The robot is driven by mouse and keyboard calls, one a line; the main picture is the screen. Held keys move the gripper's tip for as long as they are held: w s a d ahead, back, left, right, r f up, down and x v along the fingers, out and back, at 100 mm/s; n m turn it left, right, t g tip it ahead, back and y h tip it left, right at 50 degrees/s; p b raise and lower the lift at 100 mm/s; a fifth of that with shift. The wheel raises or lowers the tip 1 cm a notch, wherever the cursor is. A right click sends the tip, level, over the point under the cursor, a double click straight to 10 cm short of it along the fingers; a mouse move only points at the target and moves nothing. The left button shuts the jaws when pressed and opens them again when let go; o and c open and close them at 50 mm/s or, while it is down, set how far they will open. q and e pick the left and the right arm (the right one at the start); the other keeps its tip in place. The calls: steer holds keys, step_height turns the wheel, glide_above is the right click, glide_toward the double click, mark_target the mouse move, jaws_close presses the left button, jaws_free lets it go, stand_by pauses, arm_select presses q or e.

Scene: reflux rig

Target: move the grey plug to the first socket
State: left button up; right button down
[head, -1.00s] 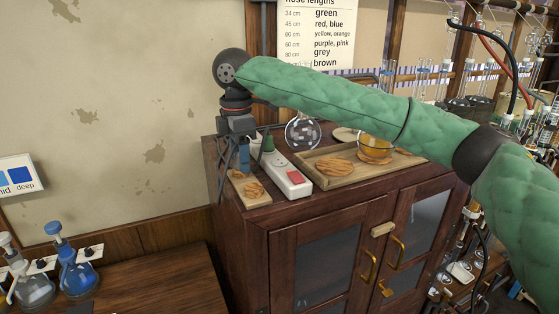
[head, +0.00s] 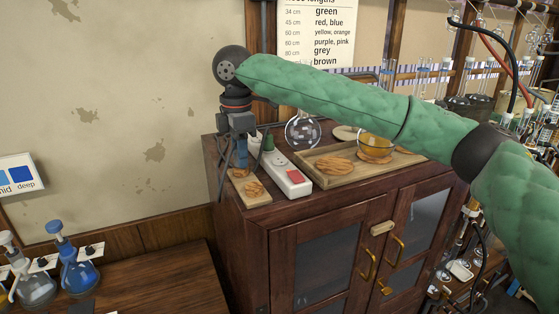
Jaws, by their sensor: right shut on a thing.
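My right gripper (head: 232,168) hangs fingers down over the left end of the dark wooden cabinet, beside the far end of a white socket strip (head: 288,178). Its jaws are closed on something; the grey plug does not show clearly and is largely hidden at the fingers. The strip has a red switch (head: 294,176) near its front end. My left gripper is out of view.
A small wooden board (head: 262,198) with brown pieces lies just below the gripper. The wall is close behind the cabinet.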

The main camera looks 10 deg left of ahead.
steer(key=shift+r+p, duration=2.5)
steer(key=shift+r, duration=0.3)
steer(key=shift+d, duration=0.1)
steer(key=shift+w+d+r+p, duration=0.15)
steer(key=shift+d+r+p, duration=0.15)
steer(key=shift+d, duration=0.2)
steer(key=w+d, duration=0.1)
steer(key=d, duration=0.1)
steer(key=d+f+p, duration=0.1)
steer(key=d, duration=0.2)
steer(key=w+d+p, duration=0.1)
steer(key=d, duration=0.1)
steer(key=shift+w+d+f, duration=0.3)
steer(key=shift+d+f, duration=0.05)
steer(key=shift+d, duration=0.05)
steer(key=shift+f, duration=1)
steer(key=shift+r+p, duration=0.1)
steer(key=shift+p, duration=0.45)
steer(key=shift+f, duration=0.3)
